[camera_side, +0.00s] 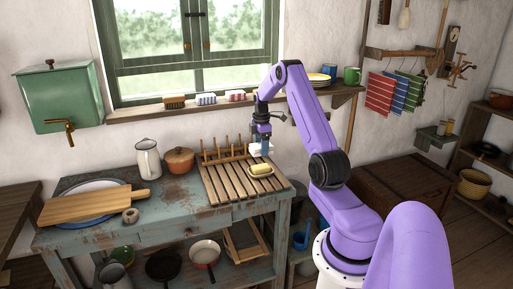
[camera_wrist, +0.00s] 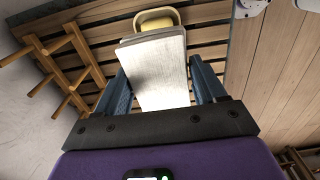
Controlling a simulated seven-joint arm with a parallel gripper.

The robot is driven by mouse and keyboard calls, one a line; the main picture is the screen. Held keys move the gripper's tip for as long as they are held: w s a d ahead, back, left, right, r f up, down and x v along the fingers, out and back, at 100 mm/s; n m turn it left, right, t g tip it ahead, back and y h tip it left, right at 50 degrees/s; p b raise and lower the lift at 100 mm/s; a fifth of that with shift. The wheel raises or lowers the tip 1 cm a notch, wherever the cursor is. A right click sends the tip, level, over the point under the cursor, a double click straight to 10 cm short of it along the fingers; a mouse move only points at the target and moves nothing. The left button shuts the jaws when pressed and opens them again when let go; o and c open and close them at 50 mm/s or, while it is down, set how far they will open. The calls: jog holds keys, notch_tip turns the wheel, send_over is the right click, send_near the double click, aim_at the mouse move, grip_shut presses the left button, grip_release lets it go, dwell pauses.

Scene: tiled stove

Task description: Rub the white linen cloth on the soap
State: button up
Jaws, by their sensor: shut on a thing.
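My gripper (camera_side: 264,143) is shut on the white linen cloth (camera_side: 256,150), just above the yellow soap (camera_side: 261,169). The soap lies on a small pale dish (camera_side: 270,176) on the slatted wooden rack. In the wrist view the cloth (camera_wrist: 158,75) looks like a flat folded block between the two blue fingers of my gripper (camera_wrist: 160,88). Its far end overlaps the near part of the soap (camera_wrist: 155,22) and the dish in that view. I cannot tell whether cloth and soap touch.
The slatted rack (camera_side: 222,188) with upright pegs (camera_side: 225,149) stands on the worn green table (camera_side: 180,207). An orange-brown pot (camera_side: 180,161) and a white jug (camera_side: 148,158) stand left of it. A cutting board (camera_side: 92,206) lies further left.

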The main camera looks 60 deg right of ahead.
aim_at(261, 166)
jog(key=shift+f, duration=2.8)
jog(key=shift+f, duration=0.55)
jog(key=shift+r, duration=0.15)
jog(key=shift+r, duration=3.4)
